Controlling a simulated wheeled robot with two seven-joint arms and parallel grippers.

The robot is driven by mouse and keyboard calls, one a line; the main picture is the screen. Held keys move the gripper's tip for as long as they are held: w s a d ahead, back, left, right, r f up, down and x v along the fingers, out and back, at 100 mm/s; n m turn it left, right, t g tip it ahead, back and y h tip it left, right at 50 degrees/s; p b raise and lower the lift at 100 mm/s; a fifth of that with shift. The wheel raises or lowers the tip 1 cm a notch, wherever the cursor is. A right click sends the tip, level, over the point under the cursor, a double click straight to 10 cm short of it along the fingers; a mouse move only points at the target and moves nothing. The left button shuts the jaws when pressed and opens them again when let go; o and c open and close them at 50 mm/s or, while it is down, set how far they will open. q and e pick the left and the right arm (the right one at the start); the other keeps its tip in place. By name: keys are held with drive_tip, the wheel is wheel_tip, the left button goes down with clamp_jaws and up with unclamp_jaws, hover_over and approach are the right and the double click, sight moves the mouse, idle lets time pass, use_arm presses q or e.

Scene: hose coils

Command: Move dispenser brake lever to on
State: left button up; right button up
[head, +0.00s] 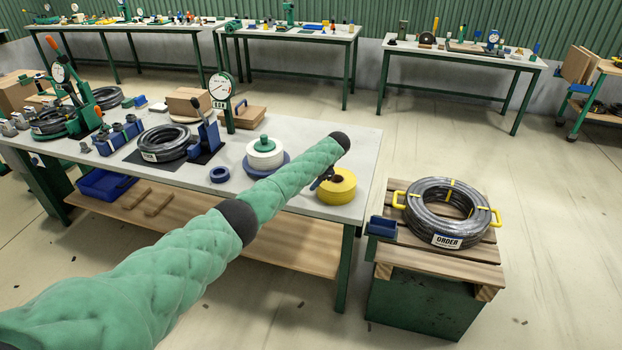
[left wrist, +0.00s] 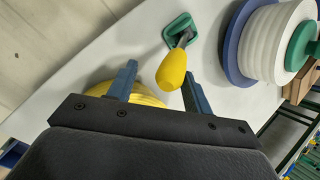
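The brake lever (left wrist: 172,72) has a yellow knob on a dark stem. It rises from a green base (left wrist: 183,27) on the grey bench, beside the dispenser. The dispenser (head: 264,155) has a white roll, a blue disc below and a green hub on top; it also shows in the left wrist view (left wrist: 268,40). My left gripper (left wrist: 160,88) is open, with the yellow knob showing between its blue-grey fingers; contact cannot be told. In the head view my left gripper (head: 322,181) is mostly hidden under my green-sleeved arm, which also hides the lever. My right gripper is out of view.
A yellow roll (head: 338,189) lies close to my left gripper. A small blue ring (head: 220,174), a gauge on a post (head: 221,88) and black hose coils (head: 164,144) stand farther left. A hose coil (head: 447,203) lies on a wooden-topped stand at right.

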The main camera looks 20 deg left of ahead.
use_arm(q)
drive_tip(key=shift+a+r, duration=0.2)
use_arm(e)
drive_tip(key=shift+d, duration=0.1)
use_arm(q)
drive_tip(key=shift+r, duration=0.1)
drive_tip(key=shift+d+r, duration=0.2)
drive_tip(key=shift+r, duration=0.05)
drive_tip(key=shift+b+v, duration=1.35)
drive_tip(key=shift+v, duration=2.05)
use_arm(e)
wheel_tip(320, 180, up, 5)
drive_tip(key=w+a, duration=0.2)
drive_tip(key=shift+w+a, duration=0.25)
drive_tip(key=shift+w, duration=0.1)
use_arm(q)
drive_tip(key=shift+d, duration=0.1)
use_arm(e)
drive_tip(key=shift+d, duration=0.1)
